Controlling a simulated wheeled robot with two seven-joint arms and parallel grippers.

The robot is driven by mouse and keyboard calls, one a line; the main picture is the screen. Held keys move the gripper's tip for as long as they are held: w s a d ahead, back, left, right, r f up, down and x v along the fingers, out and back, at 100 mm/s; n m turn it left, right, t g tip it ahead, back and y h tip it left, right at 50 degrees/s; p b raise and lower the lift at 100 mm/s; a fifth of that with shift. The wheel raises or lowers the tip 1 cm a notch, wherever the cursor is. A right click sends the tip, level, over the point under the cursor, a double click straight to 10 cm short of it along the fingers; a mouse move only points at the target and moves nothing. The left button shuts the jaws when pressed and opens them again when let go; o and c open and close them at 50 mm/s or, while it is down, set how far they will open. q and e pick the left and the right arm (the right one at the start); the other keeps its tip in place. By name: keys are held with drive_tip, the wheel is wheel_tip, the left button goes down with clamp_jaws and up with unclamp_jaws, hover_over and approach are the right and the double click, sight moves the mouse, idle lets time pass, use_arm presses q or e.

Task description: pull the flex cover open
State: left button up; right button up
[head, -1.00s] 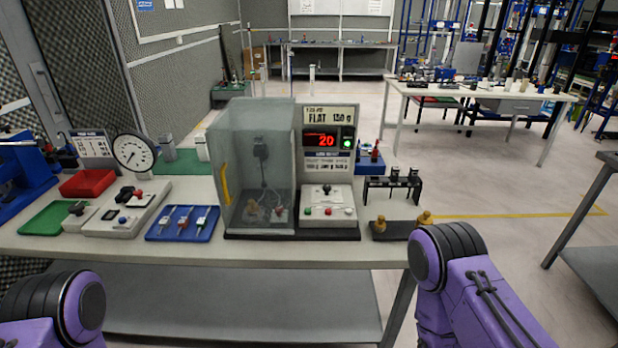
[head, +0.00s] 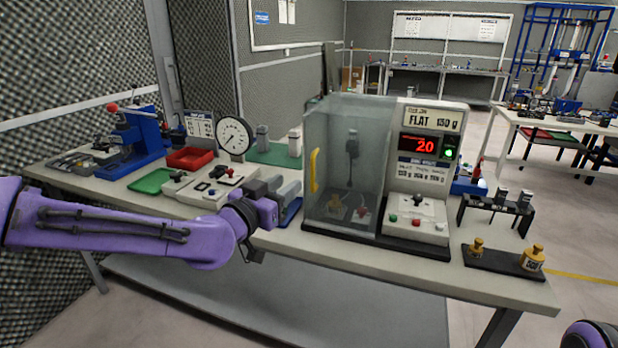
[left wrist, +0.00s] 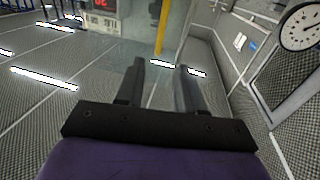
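The flex cover (head: 335,140) is a clear grey box-like guard on the flex tester (head: 430,175), with a yellow vertical handle (head: 314,170) on its left side. The cover looks closed. Inside it, a dark clamp and small brass-coloured parts show dimly. My left gripper (head: 284,187) is just left of the handle, over the bench, apart from it. In the left wrist view the left gripper (left wrist: 160,68) has two separated fingers with nothing between them, and the yellow handle (left wrist: 161,35) stands beyond the fingertips. My right gripper is out of view.
The bench (head: 400,278) holds a blue press (head: 135,140), a red tray (head: 190,158), a green tray (head: 152,181) and a dial gauge (head: 234,136) left of the tester. A black stand (head: 497,208) and brass weights (head: 532,257) are on the right. The blue tray is partly hidden behind my gripper.

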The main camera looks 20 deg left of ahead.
sight(312, 167)
use_arm(q)
drive_tip(key=p+x, duration=0.1)
drive_tip(key=x, duration=0.9)
drive_tip(key=shift+d+f, duration=0.1)
drive_tip(key=shift+d, duration=0.05)
drive_tip(key=shift+c, duration=0.3)
clamp_jaws()
